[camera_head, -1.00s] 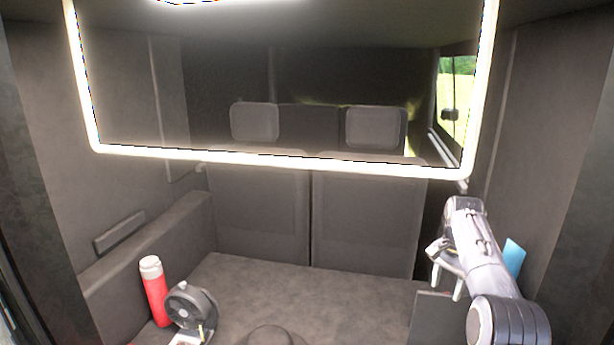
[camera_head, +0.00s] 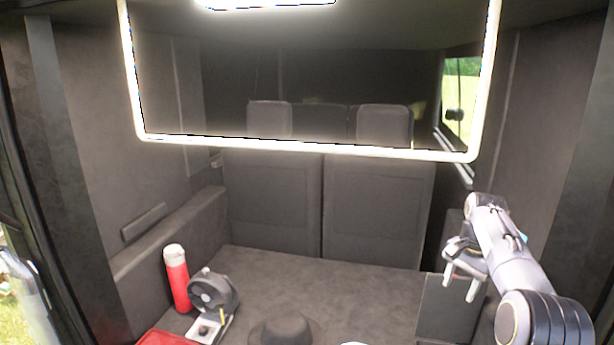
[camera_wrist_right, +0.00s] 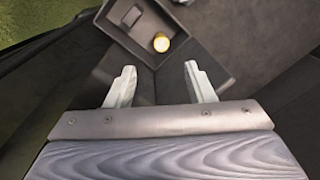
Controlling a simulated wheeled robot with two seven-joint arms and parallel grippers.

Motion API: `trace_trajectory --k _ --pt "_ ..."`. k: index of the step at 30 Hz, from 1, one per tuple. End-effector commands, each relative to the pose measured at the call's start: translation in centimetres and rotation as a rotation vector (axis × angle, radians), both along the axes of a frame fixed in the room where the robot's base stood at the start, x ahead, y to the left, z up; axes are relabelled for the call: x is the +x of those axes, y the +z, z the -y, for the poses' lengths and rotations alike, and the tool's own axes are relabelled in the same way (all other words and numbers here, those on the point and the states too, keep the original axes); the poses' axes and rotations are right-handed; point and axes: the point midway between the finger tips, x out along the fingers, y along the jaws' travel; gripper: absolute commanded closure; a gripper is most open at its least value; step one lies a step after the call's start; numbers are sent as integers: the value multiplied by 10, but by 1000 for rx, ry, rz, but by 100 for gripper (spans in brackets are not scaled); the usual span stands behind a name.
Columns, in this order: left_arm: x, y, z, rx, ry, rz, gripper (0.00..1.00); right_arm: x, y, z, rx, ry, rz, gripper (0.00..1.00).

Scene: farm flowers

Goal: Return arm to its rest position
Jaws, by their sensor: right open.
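My right arm comes in from the right in the head view, over the right side of the vehicle's cargo space. Its gripper (camera_head: 459,287) is open and empty, fingers pointing down, above a dark grey box (camera_head: 440,312). The right wrist view shows the two pale fingers (camera_wrist_right: 158,72) spread apart with nothing between them. Beyond the fingertips there is an open grey box (camera_wrist_right: 113,32) holding a small round yellow-and-white item (camera_wrist_right: 161,43). My left gripper is not in view.
A red bottle with a white cap (camera_head: 177,280) stands at the left, beside a dark round device (camera_head: 214,292). A dark hat (camera_head: 286,330) and a red object (camera_head: 162,339) are at the front. The cargo floor's middle (camera_head: 320,285) is clear. Seat backs (camera_head: 375,210) close the far side.

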Motion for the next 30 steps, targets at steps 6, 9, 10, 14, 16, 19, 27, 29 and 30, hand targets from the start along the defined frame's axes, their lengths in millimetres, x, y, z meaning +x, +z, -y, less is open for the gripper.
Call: trace_trajectory --k 6,9,10,14,16,19,27,29,30 --pt "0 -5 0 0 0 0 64 -30 25 2 46 55 55 51" --pt "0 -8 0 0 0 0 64 -51 38 0 70 95 93 51" --pt "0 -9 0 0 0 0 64 -59 42 -1 79 110 105 51" --pt "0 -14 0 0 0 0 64 -105 59 -14 116 197 182 51" --pt "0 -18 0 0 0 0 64 -137 65 -26 134 259 233 51" --pt "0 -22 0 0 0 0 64 -185 67 -48 148 352 307 51" --pt "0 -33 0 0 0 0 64 -314 26 -118 119 609 490 51" --pt "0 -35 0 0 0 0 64 -337 11 -132 102 657 520 51" --pt "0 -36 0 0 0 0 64 -350 1 -139 90 685 537 51"
